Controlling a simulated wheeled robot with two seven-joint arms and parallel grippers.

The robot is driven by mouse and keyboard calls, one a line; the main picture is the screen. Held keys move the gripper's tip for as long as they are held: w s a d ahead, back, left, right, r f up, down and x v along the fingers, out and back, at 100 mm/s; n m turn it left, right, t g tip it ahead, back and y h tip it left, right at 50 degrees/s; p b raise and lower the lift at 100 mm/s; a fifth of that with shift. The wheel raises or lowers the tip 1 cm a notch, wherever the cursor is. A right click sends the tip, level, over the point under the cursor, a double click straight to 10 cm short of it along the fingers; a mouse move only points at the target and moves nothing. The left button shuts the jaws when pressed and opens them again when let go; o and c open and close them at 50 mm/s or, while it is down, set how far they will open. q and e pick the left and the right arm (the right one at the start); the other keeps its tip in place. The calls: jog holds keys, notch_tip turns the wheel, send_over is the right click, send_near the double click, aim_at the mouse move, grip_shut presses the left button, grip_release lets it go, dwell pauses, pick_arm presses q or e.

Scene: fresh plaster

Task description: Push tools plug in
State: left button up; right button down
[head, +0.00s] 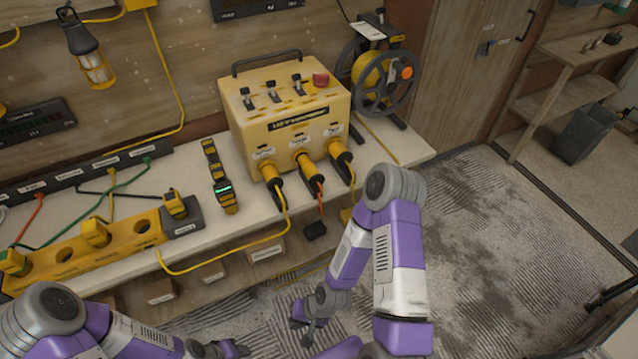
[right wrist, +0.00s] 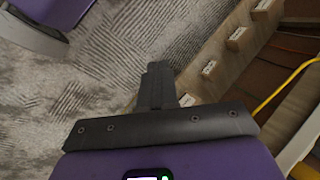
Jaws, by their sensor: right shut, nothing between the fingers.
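A yellow power box (head: 290,115) stands on the bench with three yellow-and-black plugs along its lower front: a left plug (head: 270,173), a middle plug (head: 305,165) with an orange cord, and a right plug (head: 341,155). Their small labels are too blurred to read, so I cannot tell which is tools or how deep each sits. My right gripper (head: 308,330) is low in front of the bench, well away from the plugs; its fingers (right wrist: 158,88) are shut and empty in the right wrist view. My left gripper (head: 232,349) is partly visible at the bottom edge; its jaws are unclear.
A yellow socket strip (head: 120,235) with plugs lies left on the bench, beside a handheld meter (head: 223,190). A cable reel (head: 378,75) stands right of the box. A yellow cord (head: 235,255) loops over the bench edge. Patterned floor (head: 480,240) is clear at right.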

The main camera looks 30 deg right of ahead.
jog(key=w+r+m+t+y, duration=0.25)
jog(key=w+m+t, duration=0.2)
jog(key=m, duration=0.45)
jog(key=m+t+h+b, duration=0.9)
jog(key=m+t+b, duration=0.25)
jog(key=m, duration=0.95)
send_near(317, 182)
jog(key=shift+y, duration=0.25)
jog(key=w, duration=0.5)
jog(key=shift+w+d+f+b, duration=0.2)
jog(key=shift+w+b, duration=0.1)
jog(key=shift+w, duration=0.65)
